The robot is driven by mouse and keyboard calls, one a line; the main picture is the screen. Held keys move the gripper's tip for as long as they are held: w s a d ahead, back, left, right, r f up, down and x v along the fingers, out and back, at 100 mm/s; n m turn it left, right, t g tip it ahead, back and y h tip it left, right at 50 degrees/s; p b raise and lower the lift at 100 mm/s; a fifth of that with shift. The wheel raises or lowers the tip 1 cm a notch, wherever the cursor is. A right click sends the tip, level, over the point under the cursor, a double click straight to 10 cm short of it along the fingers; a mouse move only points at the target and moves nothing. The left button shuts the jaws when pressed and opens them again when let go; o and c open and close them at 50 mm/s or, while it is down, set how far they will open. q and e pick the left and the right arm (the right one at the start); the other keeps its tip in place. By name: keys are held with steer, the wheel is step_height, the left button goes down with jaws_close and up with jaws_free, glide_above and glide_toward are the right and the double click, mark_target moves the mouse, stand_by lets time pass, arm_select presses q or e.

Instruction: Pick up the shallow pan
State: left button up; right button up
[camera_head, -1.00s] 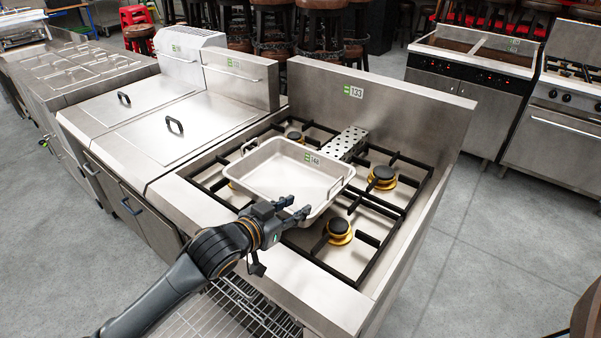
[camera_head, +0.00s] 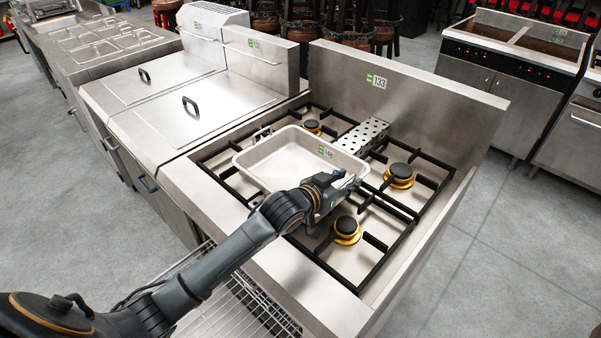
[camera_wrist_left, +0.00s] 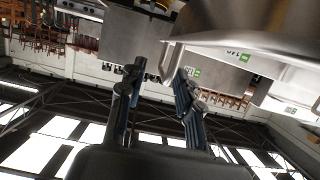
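The shallow pan (camera_head: 268,160) is a rectangular metal tray with a green and white tag. It sits on the hob grates in the head view, with one looped handle showing at its far left end. My left gripper (camera_head: 349,184) is at the pan's near right end and covers part of that rim. In the left wrist view the two fingers (camera_wrist_left: 158,80) are spread apart with nothing between them. The pan (camera_wrist_left: 235,42) is at upper right there, with an edge close to the right finger; I cannot tell if they touch. My right gripper is not in view.
The gas hob (camera_head: 398,289) has black grates and yellow-ringed burners (camera_head: 398,176). A perforated metal box (camera_head: 363,135) stands close behind the pan. The tall backsplash (camera_head: 400,92) bounds the hob's rear. Lidded metal units (camera_head: 190,118) stand to the left. Open floor lies to the right.

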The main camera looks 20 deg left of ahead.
mark_target(352, 177)
arm_select(q)
steer(key=x, duration=0.2)
steer(key=p+x, duration=0.1)
steer(key=shift+w+f, duration=0.3)
steer(key=shift+w+d+f+p, duration=0.25)
steer(key=shift+w+f+p, duration=0.05)
steer(key=shift+w, duration=0.25)
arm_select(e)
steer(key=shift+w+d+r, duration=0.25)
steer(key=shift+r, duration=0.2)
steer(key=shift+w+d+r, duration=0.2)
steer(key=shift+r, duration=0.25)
arm_select(q)
steer(key=shift+c, duration=0.4)
jaws_close()
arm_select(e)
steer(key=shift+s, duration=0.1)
arm_select(q)
steer(key=shift+r, duration=0.2)
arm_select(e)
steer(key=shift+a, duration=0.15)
